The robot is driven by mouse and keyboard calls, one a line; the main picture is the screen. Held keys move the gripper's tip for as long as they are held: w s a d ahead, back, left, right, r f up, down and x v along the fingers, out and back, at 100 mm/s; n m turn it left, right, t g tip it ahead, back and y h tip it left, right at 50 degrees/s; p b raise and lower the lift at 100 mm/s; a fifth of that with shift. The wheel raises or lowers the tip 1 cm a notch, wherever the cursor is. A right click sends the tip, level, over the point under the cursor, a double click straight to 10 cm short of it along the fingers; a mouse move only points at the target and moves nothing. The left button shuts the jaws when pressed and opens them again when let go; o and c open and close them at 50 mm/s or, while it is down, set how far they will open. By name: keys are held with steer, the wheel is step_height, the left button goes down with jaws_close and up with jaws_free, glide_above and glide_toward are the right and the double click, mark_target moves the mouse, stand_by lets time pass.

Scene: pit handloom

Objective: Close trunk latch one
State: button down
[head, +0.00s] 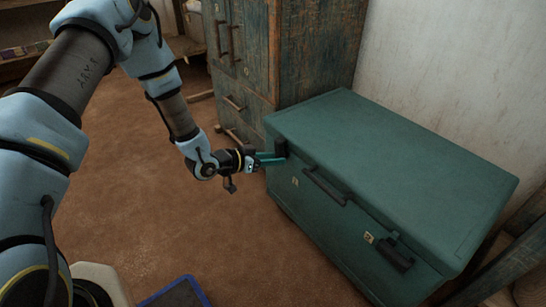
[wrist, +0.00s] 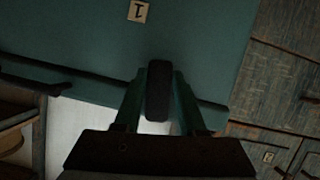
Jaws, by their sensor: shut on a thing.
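A green trunk (head: 400,150) stands closed at the right, with its lid down. Trunk latch one (head: 280,148) is a dark piece at the left end of the trunk's front, up near the lid edge. My gripper (head: 272,159) reaches it from the left with teal fingers. In the wrist view, latch one (wrist: 158,92) is a dark upright bar between the two fingers, and my gripper is shut on it. The label "1" (wrist: 138,11) shows on the trunk front beyond it. The fingers partly hide the latch, so I cannot tell whether it is fastened.
A second dark latch (head: 395,257) hangs at the right end of the trunk front, near a "2" label (head: 368,237). A dark handle (head: 325,187) sits between the latches. A worn wooden cabinet (head: 285,50) stands behind the trunk. The brown floor (head: 150,200) in front is mostly clear.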

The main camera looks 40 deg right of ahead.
steer(key=shift+m+t, duration=0.3)
steer(key=shift+m, duration=0.3)
stand_by(0.3)
steer(key=shift+c, duration=2.4)
jaws_free()
steer(key=p+v, duration=0.2)
steer(key=v, duration=0.8)
steer(key=shift+a+r, duration=0.15)
steer(key=shift+a, duration=0.25)
steer(key=shift+s, duration=0.15)
